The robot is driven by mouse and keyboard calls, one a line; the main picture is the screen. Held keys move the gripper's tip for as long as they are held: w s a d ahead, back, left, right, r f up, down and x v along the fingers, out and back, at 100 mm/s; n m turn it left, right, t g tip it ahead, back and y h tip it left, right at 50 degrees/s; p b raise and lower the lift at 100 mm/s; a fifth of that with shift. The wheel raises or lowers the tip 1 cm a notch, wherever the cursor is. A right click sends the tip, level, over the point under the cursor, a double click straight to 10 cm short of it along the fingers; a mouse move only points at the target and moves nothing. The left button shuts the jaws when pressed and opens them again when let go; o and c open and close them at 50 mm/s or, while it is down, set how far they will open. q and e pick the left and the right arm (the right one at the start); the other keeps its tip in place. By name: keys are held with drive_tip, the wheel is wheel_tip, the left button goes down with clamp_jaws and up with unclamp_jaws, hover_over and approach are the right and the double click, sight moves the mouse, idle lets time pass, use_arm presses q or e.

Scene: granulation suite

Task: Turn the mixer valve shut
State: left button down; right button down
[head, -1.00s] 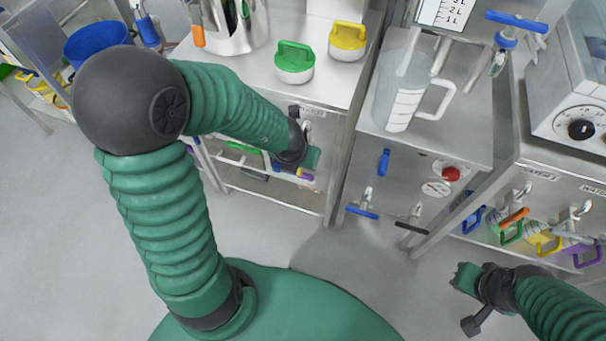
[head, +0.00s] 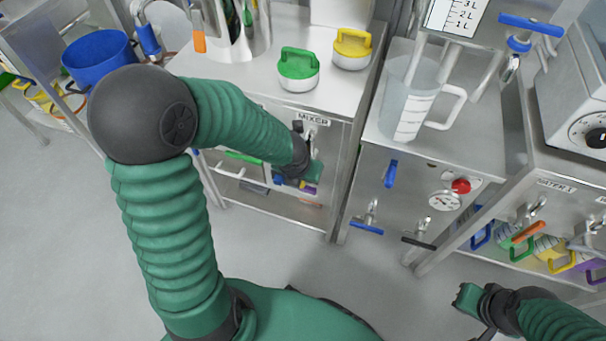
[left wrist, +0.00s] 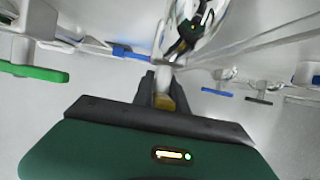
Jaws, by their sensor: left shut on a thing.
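The mixer valve's metal body (head: 315,143) shows on the cabinet front, just below the MIXER label (head: 313,119). My left gripper (head: 308,172) is at this valve and hides most of its handle in the head view. In the left wrist view the dark fingers of my left gripper (left wrist: 161,90) are shut on the yellowish valve handle (left wrist: 165,102), at the end of a pale metal stem. How far the handle is turned I cannot tell. My right gripper (head: 468,297) is at the lower right, away from the cabinets, with nothing visible in it.
Green (head: 298,66) and yellow (head: 351,47) handled lids stand on the mixer cabinet top. A measuring jug (head: 410,100) stands on the neighbouring cabinet, whose front has blue-handled (head: 366,228) and black-handled (head: 418,242) valves. The floor in front is clear.

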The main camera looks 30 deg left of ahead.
use_arm(q)
drive_tip(key=shift+f, duration=0.1)
drive_tip(key=y+b, duration=0.1)
drive_tip(key=y, duration=0.1)
drive_tip(key=m+g+y+b, duration=0.1)
drive_tip(key=y+b, duration=0.1)
drive_tip(key=shift+a+y, duration=0.2)
drive_tip(key=shift+y, duration=0.1)
drive_tip(key=m+y, duration=0.1)
drive_tip(key=y, duration=0.3)
drive_tip(key=r+m+y+b, duration=0.1)
drive_tip(key=y, duration=0.3)
drive_tip(key=a+m+y+b, duration=0.1)
drive_tip(key=y, duration=0.2)
drive_tip(key=shift+s+r+g+y, duration=0.15)
drive_tip(key=shift+r+g+y, duration=0.15)
drive_tip(key=shift+y, duration=0.1)
drive_tip(key=shift+m, duration=0.3)
drive_tip(key=c, duration=1.4)
unclamp_jaws()
drive_tip(key=shift+o, duration=0.4)
